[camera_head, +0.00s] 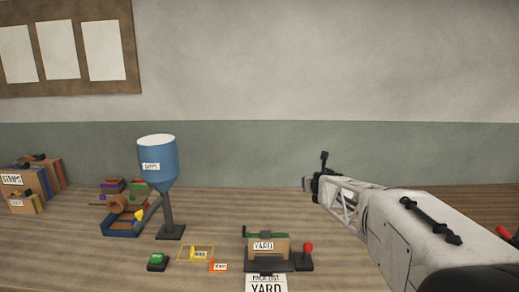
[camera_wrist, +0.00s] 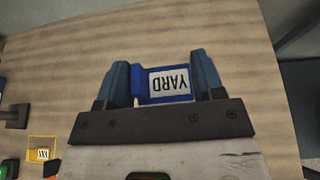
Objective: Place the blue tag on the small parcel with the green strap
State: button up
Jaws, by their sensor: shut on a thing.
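My gripper (camera_head: 318,182) is raised above the table, to the right of and above the parcel in the head view. In the wrist view its fingers (camera_wrist: 161,72) are shut on a blue tag (camera_wrist: 142,82) with a white label reading YARD, upside down in that view. The tag cannot be made out in the head view. A small brown parcel with a green strap (camera_head: 268,235) and a YARD label sits on a dark stand (camera_head: 303,262) with a red knob. The tag is apart from the parcel.
A yellow tag (camera_head: 200,254) lies at a yellow outline, beside an orange tag (camera_head: 218,266) and a green button (camera_head: 157,261). A blue hopper (camera_head: 158,165) and blue tray (camera_head: 122,229) stand left. A PACK LIST card (camera_head: 266,284) is in front. Strapped boxes (camera_head: 38,178) stand far left.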

jog(key=d, duration=0.5)
jog(key=shift+w+d+r, duration=0.1)
jog(key=shift+w+r, duration=0.05)
jog(key=shift+w, duration=0.2)
jog(key=shift+s+a+f+m+h, duration=0.3)
jog(key=shift+s+a+h, duration=0.05)
jog(key=shift+a, duration=0.25)
jog(key=shift+s+a+f+m+h, duration=0.25)
jog(key=shift+s+a+m+h, duration=0.1)
jog(key=shift+a, duration=0.25)
jog(key=shift+a, duration=0.15)
jog(key=s+a+f+m+g+h, duration=0.1)
jog(key=s+a+m+h, duration=0.1)
jog(key=s, duration=0.7)
jog(key=s+a+f+m+g+h, duration=0.1)
jog(key=s+a+f+m+h, duration=0.1)
jog(key=s+a, duration=0.5)
jog(key=s+a+f+m+g+h, duration=0.2)
jog(key=s+a+m+h, duration=0.2)
jog(key=s, duration=0.7)
jog(key=shift+s+a+h, duration=0.2)
jog(key=shift+s+h, duration=0.1)
jog(key=shift+s, duration=0.1)
